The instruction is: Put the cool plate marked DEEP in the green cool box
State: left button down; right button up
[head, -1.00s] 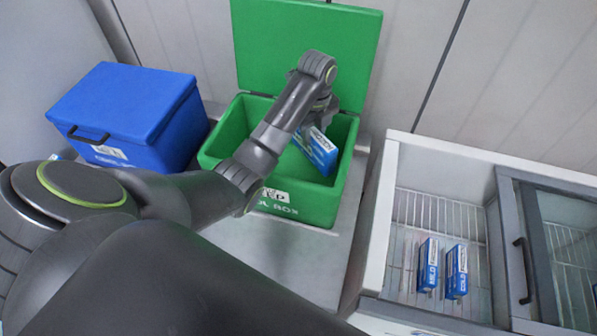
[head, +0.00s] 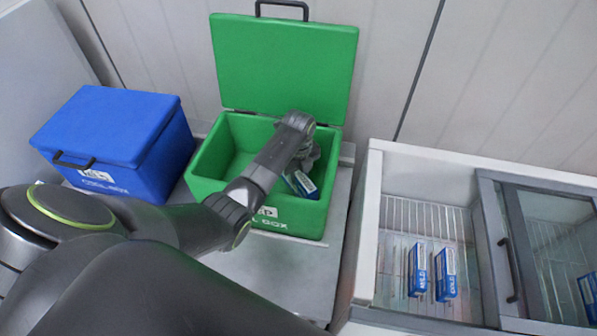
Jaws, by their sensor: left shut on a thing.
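The green cool box (head: 207,188) stands with its lid (head: 285,65) raised against the wall. My left gripper (head: 303,170) is inside the box's opening, near its right side, seen from behind the arm. It is shut on a blue and white cool plate (head: 301,186), which is tilted and low in the box. Most of the plate's marking is hidden, so I cannot read it. I cannot tell if the plate touches the box floor. My right gripper is not in view.
A closed blue cool box (head: 120,130) stands to the left. At right, an open freezer (head: 368,215) holds two upright plates, one seemingly marked MILD (head: 417,268) and one COLD (head: 445,273). Another plate (head: 588,292) shows behind its glass lid (head: 555,240).

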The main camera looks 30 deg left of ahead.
pick_arm(q)
jog(key=shift+f, duration=0.1)
jog(key=c, duration=1)
grip_release()
notch_tip(320, 180, up, 9)
jog(key=shift+w+f+b, duration=0.1)
jog(key=shift+f+b, duration=0.1)
jog(key=shift+b, duration=0.95)
notch_tip(320, 180, up, 4)
jog(key=shift+f+p, duration=0.15)
jog(key=shift+p, duration=0.9)
